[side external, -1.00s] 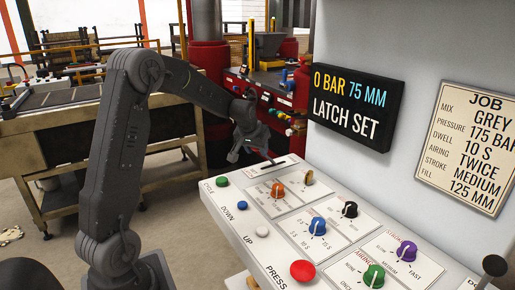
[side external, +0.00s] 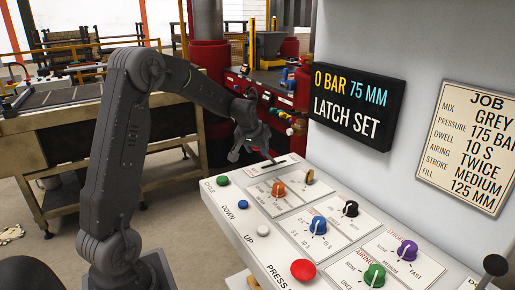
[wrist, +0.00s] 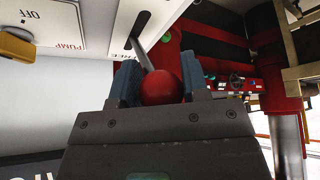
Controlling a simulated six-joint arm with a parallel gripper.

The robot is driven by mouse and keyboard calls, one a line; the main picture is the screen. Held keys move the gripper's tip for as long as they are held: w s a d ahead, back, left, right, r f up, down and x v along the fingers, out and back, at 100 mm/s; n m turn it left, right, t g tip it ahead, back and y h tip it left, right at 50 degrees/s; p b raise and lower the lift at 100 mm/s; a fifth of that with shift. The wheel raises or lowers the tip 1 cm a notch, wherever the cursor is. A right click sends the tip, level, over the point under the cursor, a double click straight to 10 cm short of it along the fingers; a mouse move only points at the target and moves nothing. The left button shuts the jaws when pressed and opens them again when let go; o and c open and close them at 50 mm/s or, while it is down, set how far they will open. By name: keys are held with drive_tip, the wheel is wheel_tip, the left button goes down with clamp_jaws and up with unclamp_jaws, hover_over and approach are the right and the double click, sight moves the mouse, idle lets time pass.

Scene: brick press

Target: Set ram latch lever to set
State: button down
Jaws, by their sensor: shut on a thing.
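The ram latch lever (wrist: 146,55) shows in the wrist view as a metal rod with a red ball knob (wrist: 160,87), coming out of a dark slot. My gripper (wrist: 160,75) is shut on the red knob, with one blue-grey finger on each side. In the side external view my gripper (side external: 250,153) is at the far left end of the control panel, by the slot plate (side external: 262,168); the knob is mostly hidden there. The black display (side external: 352,107) reads "0 BAR 75 MM" and "LATCH SET".
The sloping white panel (side external: 262,243) carries several dials and push buttons, including an orange dial (side external: 278,190) near my gripper and a red press button (side external: 303,270). A job card (side external: 467,148) hangs on the wall. Red machinery (side external: 268,95) stands behind.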

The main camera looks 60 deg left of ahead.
drive_tip(key=shift+s+f, duration=0.25)
drive_tip(key=shift+f, duration=0.2)
drive_tip(key=c, duration=0.9)
unclamp_jaws()
drive_tip(key=shift+a, duration=0.1)
drive_tip(key=shift+o, duration=1.1)
drive_tip(key=shift+w+r, duration=0.1)
drive_tip(key=shift+r, duration=0.1)
drive_tip(key=shift+r, duration=0.1)
drive_tip(key=shift+r, duration=0.3)
drive_tip(key=v, duration=1.3)
